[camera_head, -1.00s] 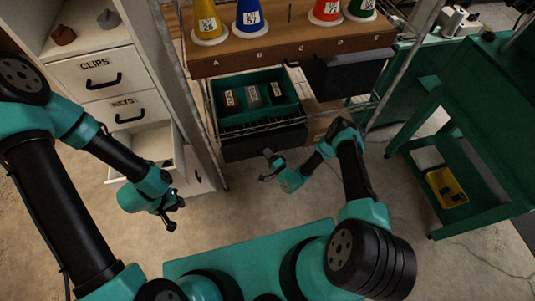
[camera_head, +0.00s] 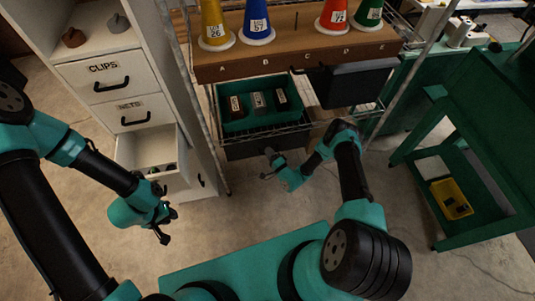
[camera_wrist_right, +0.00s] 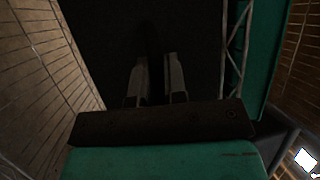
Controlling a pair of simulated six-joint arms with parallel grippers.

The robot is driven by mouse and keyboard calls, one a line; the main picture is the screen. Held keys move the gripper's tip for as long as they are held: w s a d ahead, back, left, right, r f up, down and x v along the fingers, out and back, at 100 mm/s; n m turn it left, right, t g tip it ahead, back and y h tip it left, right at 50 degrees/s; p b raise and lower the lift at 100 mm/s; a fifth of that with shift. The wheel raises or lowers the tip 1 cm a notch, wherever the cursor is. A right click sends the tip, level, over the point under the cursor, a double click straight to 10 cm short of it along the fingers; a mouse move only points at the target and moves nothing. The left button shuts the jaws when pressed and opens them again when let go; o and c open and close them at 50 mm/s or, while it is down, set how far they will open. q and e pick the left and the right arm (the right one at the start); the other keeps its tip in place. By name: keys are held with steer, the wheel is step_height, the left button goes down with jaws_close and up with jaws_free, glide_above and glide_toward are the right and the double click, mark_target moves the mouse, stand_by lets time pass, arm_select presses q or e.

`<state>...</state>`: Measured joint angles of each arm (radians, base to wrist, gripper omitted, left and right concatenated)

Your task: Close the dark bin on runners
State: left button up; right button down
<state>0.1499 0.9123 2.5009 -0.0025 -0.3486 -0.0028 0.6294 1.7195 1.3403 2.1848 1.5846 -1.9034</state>
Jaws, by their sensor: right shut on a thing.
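The dark bin (camera_head: 265,147) hangs low under the wire shelf, below the green tray; its front faces me. My right gripper (camera_head: 266,168) is at the front of this bin. In the right wrist view, its two fingers (camera_wrist_right: 155,82) are close together against a very dark surface, shut on part of the bin; the held part is hard to make out in the dark. My left gripper (camera_head: 164,218) is away to the left, in front of the cabinet, touching nothing; its jaw opening is too small to judge.
A second dark bin (camera_head: 352,84) hangs higher, under the wooden shelf (camera_head: 300,53) with coloured cones. The green tray (camera_head: 235,123) holds several small dark blocks. A white cabinet drawer (camera_head: 150,150) stands open at left. A green cart (camera_head: 470,130) is at right.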

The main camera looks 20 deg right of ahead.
steer(key=c, duration=1.2)
jaws_free()
steer(key=shift+w, duration=0.15)
steer(key=v, duration=1.7)
steer(key=shift+s, duration=0.3)
